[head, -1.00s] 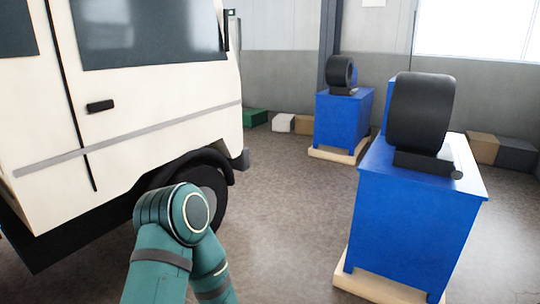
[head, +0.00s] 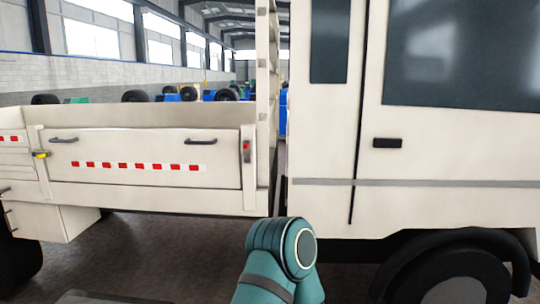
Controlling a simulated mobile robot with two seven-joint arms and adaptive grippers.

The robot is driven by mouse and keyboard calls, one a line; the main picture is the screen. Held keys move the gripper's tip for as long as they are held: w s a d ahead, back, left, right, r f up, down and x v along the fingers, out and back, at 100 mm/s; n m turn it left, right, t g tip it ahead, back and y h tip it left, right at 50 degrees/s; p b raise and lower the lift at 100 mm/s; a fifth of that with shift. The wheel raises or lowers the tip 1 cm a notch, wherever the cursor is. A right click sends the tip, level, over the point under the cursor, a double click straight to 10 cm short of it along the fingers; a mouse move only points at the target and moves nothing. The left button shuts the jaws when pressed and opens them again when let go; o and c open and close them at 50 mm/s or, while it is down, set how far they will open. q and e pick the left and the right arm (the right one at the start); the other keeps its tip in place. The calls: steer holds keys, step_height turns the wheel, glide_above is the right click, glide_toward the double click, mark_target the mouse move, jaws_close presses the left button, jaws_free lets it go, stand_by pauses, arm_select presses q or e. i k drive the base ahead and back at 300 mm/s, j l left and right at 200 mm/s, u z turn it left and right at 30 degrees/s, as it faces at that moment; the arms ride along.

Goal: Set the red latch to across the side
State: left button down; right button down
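The red latch (head: 246,147) is small in the head view. It sits on the post at the right end of the truck bed's drop side (head: 140,150) and looks upright, though fine detail is too small to tell. A yellow latch (head: 41,154) at the left end of the same side lies roughly level. Neither of my grippers is in view. Only a teal elbow of one of my arms shows at the bottom middle, well below and in front of the red latch.
The cream truck cab (head: 330,130) fills the right, with its front wheel (head: 450,285) below. A box (head: 55,218) hangs under the bed at the left. Brown floor (head: 150,250) is clear below the bed. Blue stands and dark wheels are far behind.

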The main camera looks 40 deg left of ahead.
mark_target(246, 146)
steer(key=i+j+u, duration=0.4)
steer(key=i+u, duration=0.45)
steer(key=i, duration=0.15)
steer(key=i+j, duration=0.55)
